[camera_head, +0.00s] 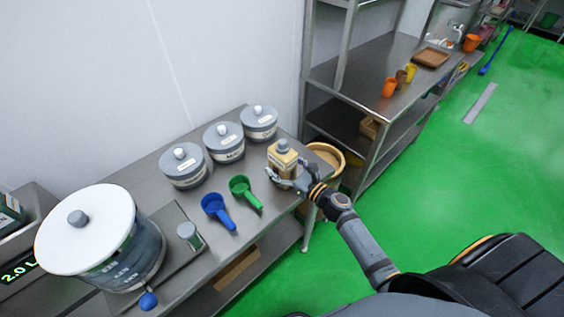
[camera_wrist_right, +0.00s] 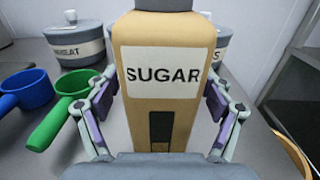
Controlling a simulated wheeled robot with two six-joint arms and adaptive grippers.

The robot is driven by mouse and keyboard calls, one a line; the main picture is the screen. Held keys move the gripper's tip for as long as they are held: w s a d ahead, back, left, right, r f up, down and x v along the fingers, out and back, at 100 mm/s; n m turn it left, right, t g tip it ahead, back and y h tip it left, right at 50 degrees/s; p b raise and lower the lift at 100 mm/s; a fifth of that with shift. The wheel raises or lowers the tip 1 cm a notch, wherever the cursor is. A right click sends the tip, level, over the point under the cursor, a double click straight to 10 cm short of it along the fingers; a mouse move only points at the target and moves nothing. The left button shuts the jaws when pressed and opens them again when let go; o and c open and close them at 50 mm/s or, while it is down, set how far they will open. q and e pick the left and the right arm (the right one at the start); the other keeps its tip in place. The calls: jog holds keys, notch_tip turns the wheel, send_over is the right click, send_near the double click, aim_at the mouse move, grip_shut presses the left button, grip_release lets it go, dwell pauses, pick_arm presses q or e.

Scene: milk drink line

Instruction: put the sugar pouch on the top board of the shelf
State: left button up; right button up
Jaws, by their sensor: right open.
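The sugar pouch (camera_head: 282,160) is tan with a grey cap and stands upright on the metal table near its right end. In the right wrist view the pouch (camera_wrist_right: 162,100) fills the middle, with its white SUGAR label facing me. My right gripper (camera_head: 287,180) is open, with one finger on each side of the pouch; I cannot tell whether they touch it. The shelf (camera_head: 345,72) is the metal rack behind and to the right, and its board in view holds several small items. Its upper part is cut off by the frame. My left gripper is out of view.
A blue scoop (camera_head: 217,208) and a green scoop (camera_head: 243,190) lie left of the pouch. Several lidded grey pots (camera_head: 184,167) stand behind. A large white-lidded container (camera_head: 100,240) is at the left. A round tan bin (camera_head: 326,154) stands between table and shelf.

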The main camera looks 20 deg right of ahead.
jog(key=shift+d, duration=0.1)
jog(key=shift+s, duration=0.1)
jog(key=shift+c, duration=1.3)
grip_shut()
jog(key=shift+r, duration=0.1)
